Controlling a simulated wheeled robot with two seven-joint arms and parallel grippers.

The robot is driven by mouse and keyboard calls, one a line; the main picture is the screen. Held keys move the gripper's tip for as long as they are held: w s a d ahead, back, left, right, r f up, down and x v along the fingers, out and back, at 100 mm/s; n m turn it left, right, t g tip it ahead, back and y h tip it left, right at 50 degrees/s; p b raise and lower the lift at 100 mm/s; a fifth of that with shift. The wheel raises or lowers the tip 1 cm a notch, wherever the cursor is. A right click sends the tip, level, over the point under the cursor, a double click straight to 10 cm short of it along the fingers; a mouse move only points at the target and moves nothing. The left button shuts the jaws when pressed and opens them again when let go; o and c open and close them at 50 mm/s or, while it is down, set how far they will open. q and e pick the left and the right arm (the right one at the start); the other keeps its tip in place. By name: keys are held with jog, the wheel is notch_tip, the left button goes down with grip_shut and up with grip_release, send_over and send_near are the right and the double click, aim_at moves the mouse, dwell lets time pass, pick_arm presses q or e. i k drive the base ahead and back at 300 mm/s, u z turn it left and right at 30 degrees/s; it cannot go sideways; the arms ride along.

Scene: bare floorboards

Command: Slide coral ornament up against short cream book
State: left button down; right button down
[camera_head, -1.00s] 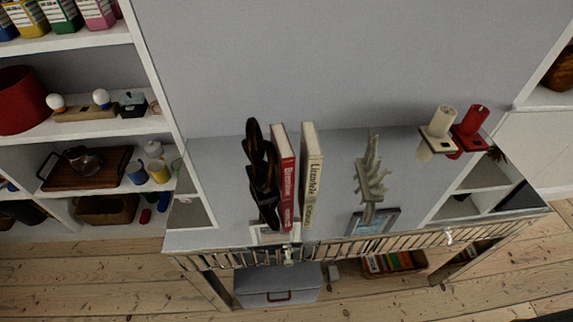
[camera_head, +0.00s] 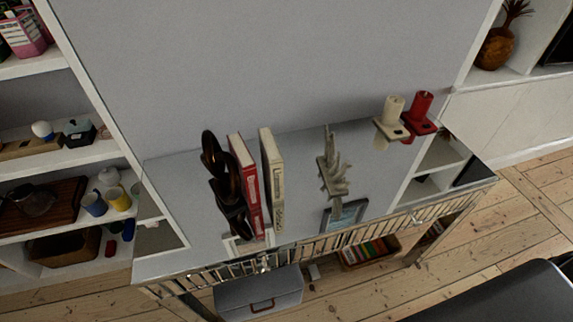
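The coral ornament (camera_head: 333,172) is pale grey-beige and branched. It stands upright on the mirrored console top, right of the books with a clear gap between. The short cream book (camera_head: 272,180) stands upright beside a red book (camera_head: 247,185). A dark twisted sculpture (camera_head: 224,190) stands at the red book's left side. Neither of my grippers shows in this view.
A small picture frame (camera_head: 344,214) lies in front of the coral near the console's front edge. Cream (camera_head: 392,118) and red (camera_head: 421,114) candle holders stand to the right. Shelves flank the console top (camera_head: 295,150). A dark grey surface shows at the lower right.

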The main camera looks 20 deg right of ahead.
aim_at(337, 185)
jog(key=u, duration=2)
jog(key=k, duration=1.75)
jog(key=z, duration=0.75)
